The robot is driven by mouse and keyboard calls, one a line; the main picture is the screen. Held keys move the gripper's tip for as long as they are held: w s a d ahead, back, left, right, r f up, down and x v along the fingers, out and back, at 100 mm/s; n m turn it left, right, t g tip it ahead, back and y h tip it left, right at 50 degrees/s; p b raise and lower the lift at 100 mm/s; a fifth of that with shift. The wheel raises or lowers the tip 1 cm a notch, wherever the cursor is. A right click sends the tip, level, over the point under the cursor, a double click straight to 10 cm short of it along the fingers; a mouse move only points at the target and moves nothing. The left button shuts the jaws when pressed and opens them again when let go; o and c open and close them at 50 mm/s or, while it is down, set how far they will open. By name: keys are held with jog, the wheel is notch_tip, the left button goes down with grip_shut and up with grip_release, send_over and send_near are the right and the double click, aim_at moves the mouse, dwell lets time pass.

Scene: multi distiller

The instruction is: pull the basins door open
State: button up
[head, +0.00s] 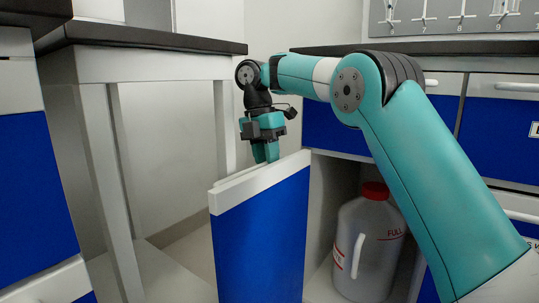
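The basin's door (262,235) is a blue panel with a white band along its top, in the middle of the head view. It stands swung out from the cabinet, leaving the opening beside it uncovered. My gripper (265,153) points down at the door's top edge, around the middle of its width. Its teal fingers look close together, and their tips meet or pass just behind the white band. I cannot tell whether they touch the door or hold anything. The door's far face and any handle there are mostly hidden.
A large jug with a red cap (375,191) stands inside the open cabinet. A dark-topped white table (150,65) is at the left, its legs close to the door. Blue drawers (500,130) line the right, behind my arm. Some floor shows left of the door.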

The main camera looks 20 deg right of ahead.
jog(key=shift+o, duration=0.9)
notch_tip(320, 180, up, 12)
jog(key=w+a+p, duration=0.1)
jog(key=w+p, duration=0.1)
jog(key=p, duration=1.1)
jog(key=shift+a+f, duration=0.1)
